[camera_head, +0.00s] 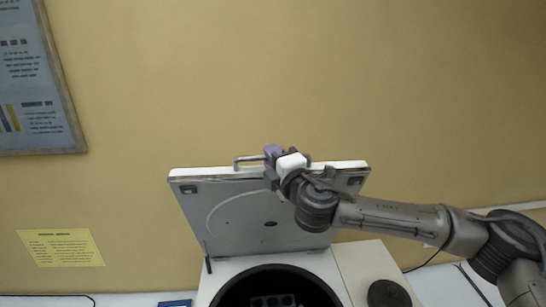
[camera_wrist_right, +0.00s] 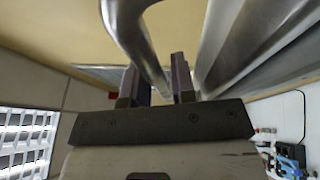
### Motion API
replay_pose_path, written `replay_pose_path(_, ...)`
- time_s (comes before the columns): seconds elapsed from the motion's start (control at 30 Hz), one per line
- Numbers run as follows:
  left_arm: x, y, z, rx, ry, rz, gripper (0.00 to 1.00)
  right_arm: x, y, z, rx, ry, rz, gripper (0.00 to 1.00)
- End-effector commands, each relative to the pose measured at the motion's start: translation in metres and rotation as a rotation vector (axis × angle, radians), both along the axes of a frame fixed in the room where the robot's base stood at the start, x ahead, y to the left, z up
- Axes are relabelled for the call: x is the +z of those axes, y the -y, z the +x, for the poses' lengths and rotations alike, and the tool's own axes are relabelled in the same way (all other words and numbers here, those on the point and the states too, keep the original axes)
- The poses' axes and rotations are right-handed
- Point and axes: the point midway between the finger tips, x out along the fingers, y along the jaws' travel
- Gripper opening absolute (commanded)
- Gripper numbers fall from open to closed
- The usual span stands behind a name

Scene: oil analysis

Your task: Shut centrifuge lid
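The centrifuge (camera_head: 330,270) stands at the bottom of the head view. Its grey lid (camera_head: 235,215) is open and stands up, leaning back near the wall. A metal handle (camera_head: 240,160) runs along the lid's upper edge; its curved bar also shows in the right wrist view (camera_wrist_right: 135,30). My right gripper (camera_head: 272,152) is at that upper edge, its arm reaching in from the right across the lid. In the right wrist view its fingers (camera_wrist_right: 160,85) are close on both sides of the handle bar, which fills the gap between them. My left gripper is out of view.
The dark round bowl (camera_head: 275,285) of the centrifuge is open below the lid, with a rack-like insert inside. A black round knob (camera_head: 388,294) is at its right. The tan wall (camera_head: 250,80) is behind, carrying a poster (camera_head: 35,80) and a yellow notice (camera_head: 60,247).

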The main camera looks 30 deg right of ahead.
Motion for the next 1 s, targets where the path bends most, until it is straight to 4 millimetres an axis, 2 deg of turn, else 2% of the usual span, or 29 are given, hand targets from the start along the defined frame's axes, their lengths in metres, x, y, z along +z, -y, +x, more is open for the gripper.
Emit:
replay_pose_path(0.07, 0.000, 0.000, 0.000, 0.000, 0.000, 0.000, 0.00, 0.000, 0.000, 0.000, 0.000, 0.000, 0.000, 0.24)
replay_pose_path(0.33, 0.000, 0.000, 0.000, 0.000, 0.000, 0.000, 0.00, 0.000, 0.000, 0.000, 0.000, 0.000, 0.000, 0.00)
replay_pose_path(0.77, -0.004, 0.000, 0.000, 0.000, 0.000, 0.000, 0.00, -0.003, -0.001, -0.003, 0.001, 0.004, -0.001, 0.00)
replay_pose_path(0.87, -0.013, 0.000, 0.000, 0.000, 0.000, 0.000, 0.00, -0.008, -0.004, -0.009, 0.002, 0.015, -0.005, 0.00)
replay_pose_path(1.0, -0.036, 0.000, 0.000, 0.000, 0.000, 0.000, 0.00, -0.020, -0.010, -0.027, 0.003, 0.051, -0.018, 0.00)
